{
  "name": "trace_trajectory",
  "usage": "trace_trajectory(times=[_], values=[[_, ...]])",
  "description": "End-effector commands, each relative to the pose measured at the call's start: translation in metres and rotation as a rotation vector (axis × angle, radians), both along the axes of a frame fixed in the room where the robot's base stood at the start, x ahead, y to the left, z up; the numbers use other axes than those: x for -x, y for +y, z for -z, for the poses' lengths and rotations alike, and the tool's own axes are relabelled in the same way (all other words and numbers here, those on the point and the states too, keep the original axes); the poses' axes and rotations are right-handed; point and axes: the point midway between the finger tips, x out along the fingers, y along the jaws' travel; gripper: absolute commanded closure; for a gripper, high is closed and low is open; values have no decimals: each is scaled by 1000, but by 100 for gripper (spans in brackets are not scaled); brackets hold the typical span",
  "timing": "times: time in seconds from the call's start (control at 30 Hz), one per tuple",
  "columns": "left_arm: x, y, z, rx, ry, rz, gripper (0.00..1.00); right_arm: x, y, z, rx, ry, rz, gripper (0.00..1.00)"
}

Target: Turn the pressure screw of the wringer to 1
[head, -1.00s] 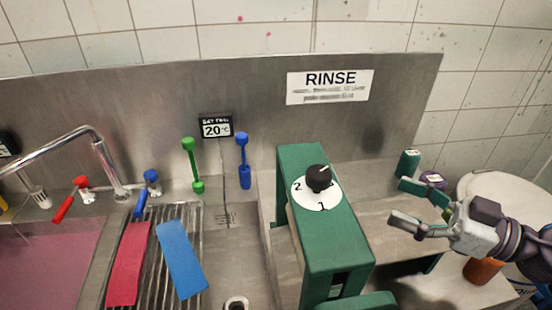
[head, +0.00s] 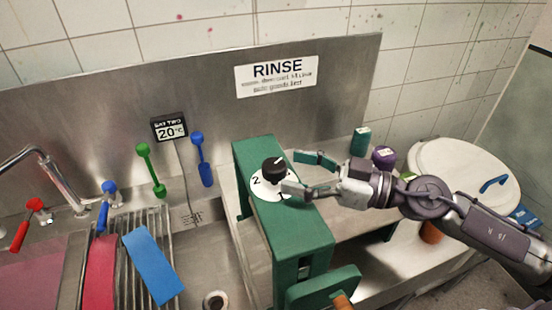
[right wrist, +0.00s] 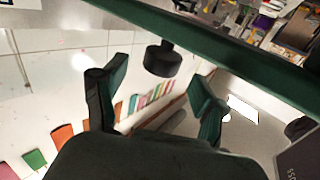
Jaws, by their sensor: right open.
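The green wringer (head: 285,225) stands at the centre of the head view. On its top sit a white dial (head: 259,190) and the black pressure screw knob (head: 273,167). The knob's pale mark points to the upper right; the 2 shows at the left of the dial, and the area of the 1 is partly covered by a finger. My right gripper (head: 306,172) is open just right of the knob, one finger over the dial's edge. In the right wrist view the knob (right wrist: 163,60) appears between the open fingers (right wrist: 157,100), with no clear contact. My left gripper is not in view.
A steel backsplash with a RINSE sign (head: 277,74) stands behind. Green (head: 151,170) and blue (head: 202,158) tools are left of the wringer. Red and blue cloths (head: 153,265) lie on a rack. A white lidded bucket (head: 450,165) stands at the right.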

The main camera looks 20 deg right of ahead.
Motion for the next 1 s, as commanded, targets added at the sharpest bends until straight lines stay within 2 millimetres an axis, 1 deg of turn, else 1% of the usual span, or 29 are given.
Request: trace_trajectory(times=[0.03,0.13,0.2,0.3,0.5,0.73,0.77,1.0], values=[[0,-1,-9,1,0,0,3,-4,5,-7,-1,-5,-2,28],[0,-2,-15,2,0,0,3,-9,14,-6,1,-5,-5,28],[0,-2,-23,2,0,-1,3,-14,20,-7,-3,-4,-1,28],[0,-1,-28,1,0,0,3,-20,27,-5,-3,-3,-1,28],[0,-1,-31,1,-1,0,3,-24,35,-2,0,-2,-3,28],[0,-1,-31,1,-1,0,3,-23,35,0,1,-2,-3,28],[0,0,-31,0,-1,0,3,-23,35,0,1,-2,-3,32],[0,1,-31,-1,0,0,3,-23,35,-1,1,-2,-3,72]])
